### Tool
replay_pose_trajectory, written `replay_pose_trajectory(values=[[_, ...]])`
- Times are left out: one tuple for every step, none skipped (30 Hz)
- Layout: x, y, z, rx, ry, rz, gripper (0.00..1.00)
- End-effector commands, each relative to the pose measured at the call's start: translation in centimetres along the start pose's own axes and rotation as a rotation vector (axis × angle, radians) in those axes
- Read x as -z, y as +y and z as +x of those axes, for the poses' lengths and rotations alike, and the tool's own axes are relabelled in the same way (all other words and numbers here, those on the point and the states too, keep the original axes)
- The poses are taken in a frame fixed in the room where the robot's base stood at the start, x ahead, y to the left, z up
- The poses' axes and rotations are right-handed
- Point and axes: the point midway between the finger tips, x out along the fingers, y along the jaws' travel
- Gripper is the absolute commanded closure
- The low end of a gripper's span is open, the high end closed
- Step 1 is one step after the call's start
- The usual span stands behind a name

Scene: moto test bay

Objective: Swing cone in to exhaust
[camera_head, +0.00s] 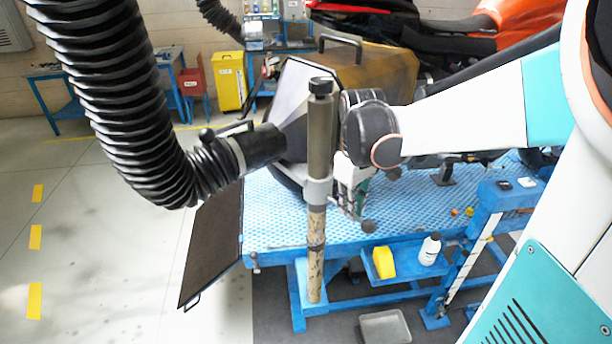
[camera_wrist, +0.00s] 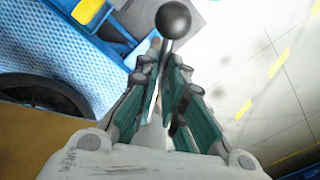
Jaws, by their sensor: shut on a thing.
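The black corrugated hose (camera_head: 130,110) hangs from the upper left and ends in a dark collar. From there a grey flared cone (camera_head: 294,132) widens behind an upright post (camera_head: 320,135) with a black knob on top. The post hides part of the cone. My gripper (camera_head: 352,195) is just right of the post, above the blue lift table. In the wrist view, my gripper (camera_wrist: 163,85) has its green-padded fingers around a thin rod with a black ball knob (camera_wrist: 173,19). The knob also shows below the gripper in the head view (camera_head: 368,227). I cannot make out the exhaust.
The blue lift table (camera_head: 275,215) carries an orange and black motorcycle (camera_head: 455,40). A brown box (camera_head: 385,72) with a black handle is behind my arm. A yellow container (camera_head: 384,262) and white bottle (camera_head: 430,249) stand on a low shelf. Floor at left is clear.

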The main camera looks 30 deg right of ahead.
Motion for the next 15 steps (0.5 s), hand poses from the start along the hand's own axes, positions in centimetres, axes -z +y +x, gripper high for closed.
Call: replay_pose_trajectory(values=[[0.04, 0.13, -0.03, -0.001, 0.0, -0.007, 1.0], [0.05, 0.16, -0.03, -0.001, 0.0, -0.009, 1.0], [0.05, 0.2, -0.04, -0.001, 0.001, -0.012, 1.0], [0.06, 0.22, -0.04, -0.002, 0.001, -0.014, 1.0], [0.06, 0.23, -0.04, -0.002, 0.001, -0.015, 1.0], [0.07, 0.24, -0.05, -0.002, 0.001, -0.017, 1.0], [0.07, 0.25, -0.05, -0.002, 0.001, -0.017, 1.0], [0.08, 0.25, -0.05, -0.002, 0.001, -0.017, 1.0], [0.08, 0.26, -0.06, -0.002, 0.001, -0.017, 1.0], [0.09, 0.27, -0.06, -0.002, 0.001, -0.017, 1.0], [0.09, 0.27, -0.06, -0.002, 0.001, -0.017, 1.0], [0.09, 0.28, -0.06, -0.003, 0.001, -0.017, 1.0], [0.1, 0.28, -0.06, -0.003, 0.001, -0.017, 1.0], [0.1, 0.29, -0.06, -0.003, 0.001, -0.017, 1.0], [0.1, 0.29, -0.07, -0.003, 0.001, -0.017, 0.83]])
